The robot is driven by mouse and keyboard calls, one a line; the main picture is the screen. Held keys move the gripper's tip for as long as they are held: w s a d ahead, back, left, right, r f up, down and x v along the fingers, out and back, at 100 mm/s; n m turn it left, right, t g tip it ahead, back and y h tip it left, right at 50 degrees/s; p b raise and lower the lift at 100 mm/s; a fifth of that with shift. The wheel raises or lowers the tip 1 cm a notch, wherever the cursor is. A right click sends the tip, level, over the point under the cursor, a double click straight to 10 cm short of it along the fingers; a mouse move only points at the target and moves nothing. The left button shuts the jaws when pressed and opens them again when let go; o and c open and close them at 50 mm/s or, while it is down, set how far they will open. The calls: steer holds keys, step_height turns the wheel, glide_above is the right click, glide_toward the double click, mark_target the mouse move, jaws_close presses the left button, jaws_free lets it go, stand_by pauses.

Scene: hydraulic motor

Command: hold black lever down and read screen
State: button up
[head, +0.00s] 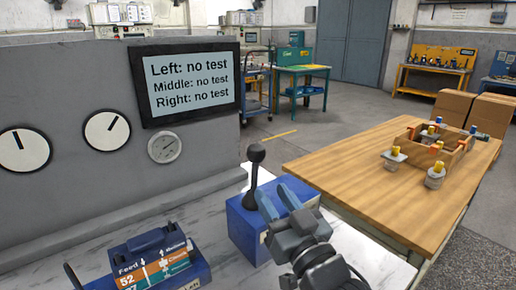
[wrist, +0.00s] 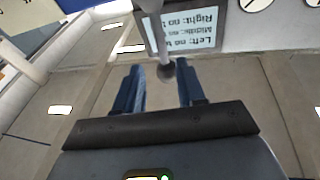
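The black lever (head: 255,178) with a round knob stands nearly upright on a blue box (head: 241,222) on the bench. My gripper (head: 277,200) has blue fingers, apart and empty, just right of the lever and lower than its knob. In the wrist view, the lever's knob (wrist: 167,71) shows between the fingertips of my gripper (wrist: 160,82); the fingers do not visibly touch it. The screen (head: 190,82) reads "Left: no test, Middle: no test, Right: no test". It also shows upside down in the wrist view (wrist: 192,30).
Two white dials (head: 107,130) and a small gauge (head: 165,147) sit on the grey panel. A labelled blue unit (head: 152,262) stands at the front left. A wooden table (head: 355,160) at the right bears a wooden tray (head: 455,158) with fittings.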

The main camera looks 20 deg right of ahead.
mark_target(257, 172)
steer(key=shift+w+a+r+n+g+p, duration=0.15)
steer(key=shift+w+r+g+p, duration=0.25)
steer(key=shift+w+p, duration=1.05)
steer(key=shift+w+a+r+n+g+p, duration=0.1)
steer(key=shift+w+a+r+g+p, duration=0.3)
steer(key=shift+w+p, duration=1.05)
steer(key=shift+w+a+r+n+g+p, duration=0.1)
steer(key=shift+w+r+g+p, duration=0.3)
steer(key=shift+w+p, duration=1.05)
steer(key=shift+s+f, duration=0.15)
steer(key=shift+s, duration=0.15)
jaws_close()
